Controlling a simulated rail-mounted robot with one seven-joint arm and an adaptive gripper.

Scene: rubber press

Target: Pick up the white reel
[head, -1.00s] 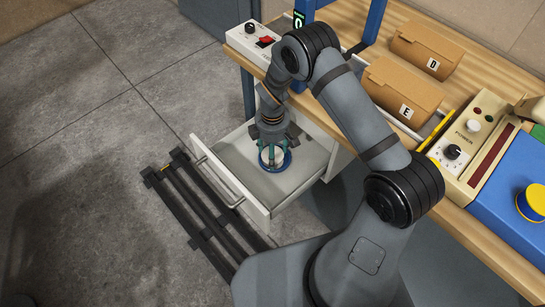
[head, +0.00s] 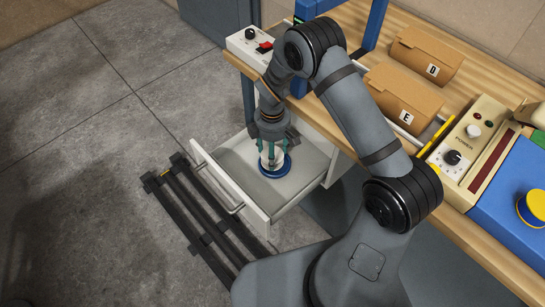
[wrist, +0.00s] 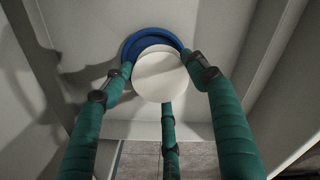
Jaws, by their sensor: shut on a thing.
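The white reel (head: 269,158) is between the fingers of my gripper (head: 270,154), in the open drawer (head: 252,208). My gripper points down and is shut on the reel. In the wrist view the reel shows as a round white disc (wrist: 160,77) with three green fingers around it. A blue round piece (head: 275,172) is below the reel, at the drawer floor. In the wrist view this blue piece (wrist: 151,36) shows past the reel's upper edge, mostly hidden behind it. I cannot tell whether the reel and the blue piece still touch.
The drawer walls stand close around my gripper. The wooden worktop (head: 490,250) above holds brown boxes marked D (head: 427,55) and E (head: 400,98), a switch box (head: 250,45) and a control panel (head: 470,140). A dark rail frame (head: 200,225) lies on the floor beside the drawer.

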